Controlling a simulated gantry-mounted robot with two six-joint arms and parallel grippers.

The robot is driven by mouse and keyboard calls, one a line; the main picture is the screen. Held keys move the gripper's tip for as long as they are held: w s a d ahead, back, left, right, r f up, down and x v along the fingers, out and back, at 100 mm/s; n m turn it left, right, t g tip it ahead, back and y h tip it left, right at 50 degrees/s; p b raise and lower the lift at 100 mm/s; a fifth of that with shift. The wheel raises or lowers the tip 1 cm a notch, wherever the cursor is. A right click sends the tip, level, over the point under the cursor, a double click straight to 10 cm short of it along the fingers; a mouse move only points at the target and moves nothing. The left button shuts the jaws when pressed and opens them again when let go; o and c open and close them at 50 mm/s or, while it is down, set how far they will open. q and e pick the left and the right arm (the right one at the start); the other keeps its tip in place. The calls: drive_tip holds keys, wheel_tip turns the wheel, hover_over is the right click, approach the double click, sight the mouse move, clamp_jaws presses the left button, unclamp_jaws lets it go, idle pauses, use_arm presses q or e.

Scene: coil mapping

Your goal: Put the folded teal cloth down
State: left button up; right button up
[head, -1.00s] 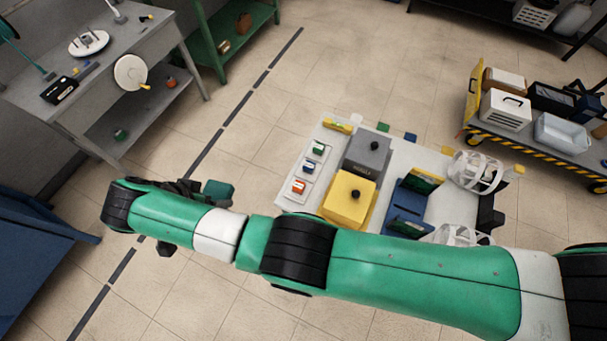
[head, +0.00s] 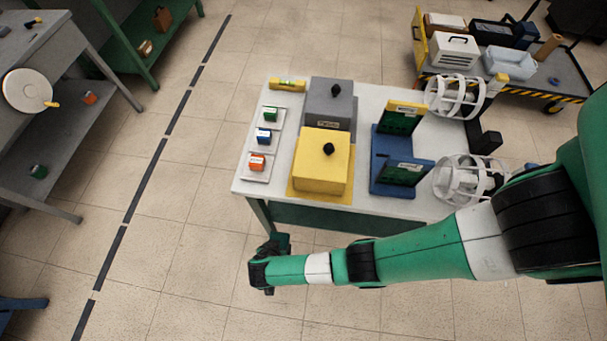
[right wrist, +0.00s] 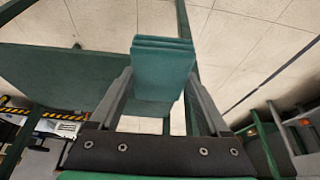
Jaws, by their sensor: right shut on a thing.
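The folded teal cloth (right wrist: 163,65) is a thick layered block between the two fingers of my right gripper (right wrist: 160,88) in the right wrist view. The gripper is shut on it, and open floor shows around part of it. In the head view my right arm comes in from the right, and its gripper (head: 268,262) is in front of the white-topped table (head: 222,188), near its front left corner. The cloth is a small dark teal patch (head: 283,241) there, hard to make out. My left gripper is not in view.
The table holds a yellow box (head: 322,165), a grey box (head: 328,112), small coloured blocks on white plates, a blue stand (head: 392,150) and white cages (head: 458,97). A loaded cart (head: 570,85) stands behind right.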

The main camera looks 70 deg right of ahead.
drive_tip(key=s+d+f+b, duration=0.3)
drive_tip(key=s+f, duration=0.4)
drive_tip(key=f, duration=0.2)
drive_tip(key=b, duration=0.5)
hover_over(308, 210)
drive_tip(key=a, duration=0.1)
drive_tip(key=shift+s+a+f+m, duration=0.15)
drive_tip(key=shift+a+f+m, duration=0.05)
drive_tip(key=shift+m, duration=0.1)
drive_tip(key=shift+d+r, duration=0.15)
drive_tip(key=shift+d, duration=0.15)
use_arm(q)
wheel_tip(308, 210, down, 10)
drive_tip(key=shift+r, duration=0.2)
use_arm(e)
drive_tip(key=shift+d, duration=0.1)
drive_tip(key=b+x, duration=0.4)
drive_tip(key=shift+a, duration=0.35)
drive_tip(key=shift+s+a+r, duration=0.1)
drive_tip(key=o, duration=1)
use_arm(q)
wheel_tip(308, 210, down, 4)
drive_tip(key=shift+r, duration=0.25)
